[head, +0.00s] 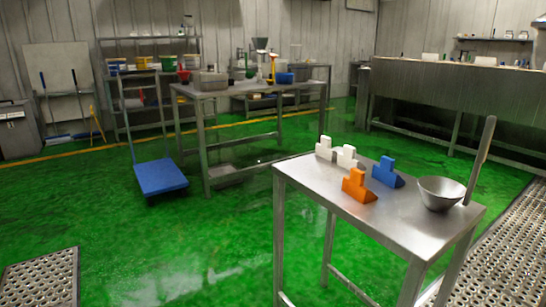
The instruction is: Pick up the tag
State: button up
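Several T-shaped blocks stand on the near steel table (390,222) in the head view. An orange block (358,186) is closest to the table's front left edge, and a blue block (386,173) is behind it to the right. Two white blocks, one at the far corner (325,148) and one beside it (347,157), stand at the back left. None of these is plainly marked as a tag, and I cannot tell which thing the tag is. My gripper does not show in this view.
A blue cart (161,177) and a second loaded steel table (230,90) stand behind on the green floor (200,245). Perforated metal plates (40,280) lie at front left.

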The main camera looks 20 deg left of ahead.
aim_at(346, 160)
jog(key=u, duration=1.7)
jog(key=i, duration=4.5)
jog(key=z, duration=3.1)
jog(key=i, duration=1.75)
jog(key=z, duration=0.7)
